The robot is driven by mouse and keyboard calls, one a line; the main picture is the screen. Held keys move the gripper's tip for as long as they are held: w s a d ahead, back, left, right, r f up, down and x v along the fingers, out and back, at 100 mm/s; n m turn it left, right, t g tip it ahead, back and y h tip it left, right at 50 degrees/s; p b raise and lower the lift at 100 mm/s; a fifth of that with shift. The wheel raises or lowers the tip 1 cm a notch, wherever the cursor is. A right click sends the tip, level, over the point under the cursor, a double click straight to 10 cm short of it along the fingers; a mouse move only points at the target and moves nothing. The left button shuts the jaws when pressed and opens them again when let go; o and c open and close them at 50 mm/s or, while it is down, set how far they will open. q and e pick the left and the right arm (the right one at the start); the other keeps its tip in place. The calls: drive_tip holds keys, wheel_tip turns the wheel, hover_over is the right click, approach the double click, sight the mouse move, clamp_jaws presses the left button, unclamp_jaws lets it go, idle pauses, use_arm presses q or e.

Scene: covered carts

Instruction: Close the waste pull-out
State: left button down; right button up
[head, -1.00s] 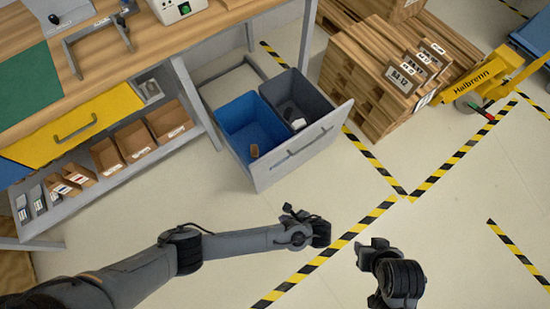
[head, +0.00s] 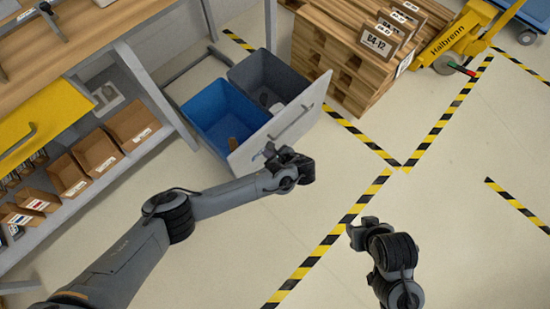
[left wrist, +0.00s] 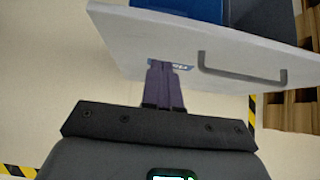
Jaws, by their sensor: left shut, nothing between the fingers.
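The waste pull-out stands open below the workbench, its pale grey front panel (head: 305,115) facing the free floor. A dark bar handle (left wrist: 243,70) is on the front. Inside are a blue bin (head: 208,108) and a dark grey bin (head: 262,72), each with some waste in it. My left gripper (head: 270,152) is shut and empty, close to the left end of the front panel. In the left wrist view, its fingers (left wrist: 163,72) reach a blue label beside the handle; I cannot tell if they touch. My right gripper (head: 358,228) hangs over the floor; its jaw opening is unclear.
The workbench has a yellow drawer (head: 40,120) and a shelf of cardboard bins (head: 97,153) left of the pull-out. Stacked wooden pallets with boxes (head: 345,65) stand to its right. A yellow pallet truck (head: 455,42) is farther right. Taped floor in front is clear.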

sight(252, 143)
use_arm(q)
drive_tip(key=w+a, duration=0.1)
drive_tip(key=w+a+f+b, duration=0.1)
drive_tip(key=a, duration=0.1)
drive_tip(key=w+a+b, duration=0.1)
drive_tip(key=w, duration=0.1)
drive_tip(key=shift+a+f, duration=0.3)
drive_tip(key=shift+f, duration=0.1)
